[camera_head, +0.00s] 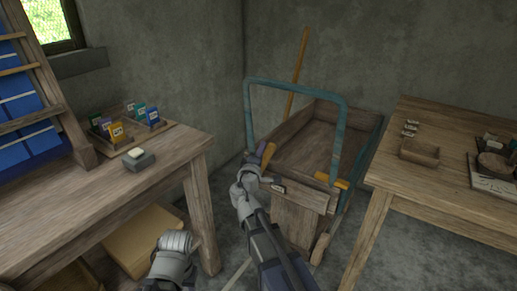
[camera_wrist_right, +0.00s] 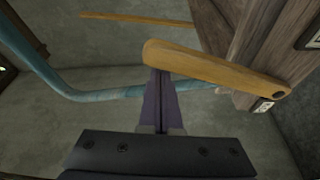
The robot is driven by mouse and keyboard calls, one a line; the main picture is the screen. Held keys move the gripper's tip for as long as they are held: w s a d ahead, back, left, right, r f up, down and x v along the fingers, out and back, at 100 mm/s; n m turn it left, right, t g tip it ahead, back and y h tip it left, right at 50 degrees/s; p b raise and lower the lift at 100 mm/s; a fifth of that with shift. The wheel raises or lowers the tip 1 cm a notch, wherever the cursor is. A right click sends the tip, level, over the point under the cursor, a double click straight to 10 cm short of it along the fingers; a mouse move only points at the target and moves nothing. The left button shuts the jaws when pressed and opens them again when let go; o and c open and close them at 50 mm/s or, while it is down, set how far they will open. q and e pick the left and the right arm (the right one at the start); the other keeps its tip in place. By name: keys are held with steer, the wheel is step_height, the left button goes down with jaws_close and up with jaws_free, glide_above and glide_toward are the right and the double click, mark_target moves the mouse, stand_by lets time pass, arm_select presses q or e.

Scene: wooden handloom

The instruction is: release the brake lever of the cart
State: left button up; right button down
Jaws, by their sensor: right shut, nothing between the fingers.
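The wooden cart (camera_head: 345,128) stands in the corner with a blue-green tubular handle (camera_head: 295,82). A yellow-brown brake lever (camera_head: 268,153) shows at the left of its front, just beyond my right gripper (camera_head: 256,170). In the right wrist view the lever (camera_wrist_right: 215,70) is a long, rounded bar, pivoted at its right end beside a small label plate (camera_wrist_right: 263,105). My right gripper (camera_wrist_right: 160,74) is shut and empty, its tips by the lever's free left end. I cannot tell whether they touch it.
A table (camera_head: 120,190) with small colored packets stands at left; another table (camera_head: 450,205) with a wooden tray stands at right, close to the cart. A yellow piece (camera_head: 332,181) sits at the cart's right front. A pole (camera_head: 299,65) leans behind.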

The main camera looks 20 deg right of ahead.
arm_select(q)
steer(key=shift+s+f, duration=0.1)
steer(key=shift+f, duration=0.05)
arm_select(e)
steer(key=shift+s+d+f, duration=0.1)
steer(key=shift+s+d, duration=0.15)
steer(key=shift+s, duration=0.1)
